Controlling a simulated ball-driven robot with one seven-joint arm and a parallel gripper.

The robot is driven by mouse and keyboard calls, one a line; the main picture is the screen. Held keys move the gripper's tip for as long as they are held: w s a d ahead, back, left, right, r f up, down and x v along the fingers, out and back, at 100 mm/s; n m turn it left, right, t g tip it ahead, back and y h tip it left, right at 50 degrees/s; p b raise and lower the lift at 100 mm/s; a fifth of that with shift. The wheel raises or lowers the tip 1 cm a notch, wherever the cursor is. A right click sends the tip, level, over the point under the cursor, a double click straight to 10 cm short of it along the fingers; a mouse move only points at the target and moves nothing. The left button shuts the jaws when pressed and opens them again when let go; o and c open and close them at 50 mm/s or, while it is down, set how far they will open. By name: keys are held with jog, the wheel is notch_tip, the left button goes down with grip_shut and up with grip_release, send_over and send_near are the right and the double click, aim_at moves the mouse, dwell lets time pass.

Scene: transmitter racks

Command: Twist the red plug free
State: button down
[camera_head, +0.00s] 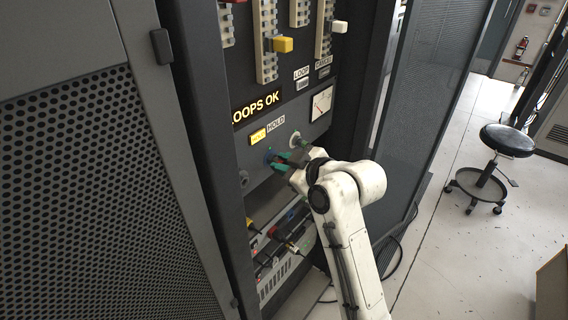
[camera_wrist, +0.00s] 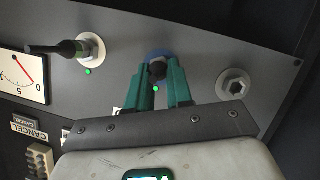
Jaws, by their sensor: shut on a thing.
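My gripper (camera_wrist: 160,84) has green fingers closed around a small dark plug (camera_wrist: 157,69) at the blue-ringed socket (camera_wrist: 160,54) on the grey panel. In the head view my gripper (camera_head: 283,162) reaches the same blue socket (camera_head: 269,155). The held part looks dark, and the fingers hide much of it; I see no red on it. Another dark plug (camera_wrist: 62,48) sticks out of a pale-ringed socket beside it, also seen in the head view (camera_head: 298,140). A red-ended piece (camera_head: 273,231) lies lower in the rack among other leads.
A hex socket (camera_wrist: 235,85) sits on the other side with nothing sticking out. Above the plugs are a gauge (camera_head: 321,103), a lit yellow button (camera_head: 258,136) and sliders. A perforated door (camera_head: 85,190) stands at left. A stool (camera_head: 506,140) stands on open floor at right.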

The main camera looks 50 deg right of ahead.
jog(key=shift+f, duration=0.1)
jog(key=shift+a+f+n+t+h+b, duration=0.15)
jog(key=shift+n+h+b, duration=0.3)
jog(key=shift+n+b, duration=0.25)
jog(key=shift+a+n+t+h+b, duration=0.1)
jog(key=shift+n+t+h+b, duration=0.05)
jog(key=shift+n+h+b, duration=0.45)
jog(key=shift+n, duration=0.3)
jog(key=shift+a+f+n+t+h+b, duration=0.1)
jog(key=shift+n+t+h+b, duration=0.3)
jog(key=shift+n+b, duration=0.5)
jog(key=shift+n+t+h+b, duration=0.35)
jog(key=shift+n+b, duration=0.3)
jog(key=shift+n, duration=0.25)
jog(key=shift+f+n+b, duration=0.15)
jog(key=shift+n+b, duration=0.15)
jog(key=shift+w+a+f+n+t+h+b, duration=0.1)
jog(key=shift+n+t+h+b, duration=0.65)
jog(key=shift+n, duration=1.05)
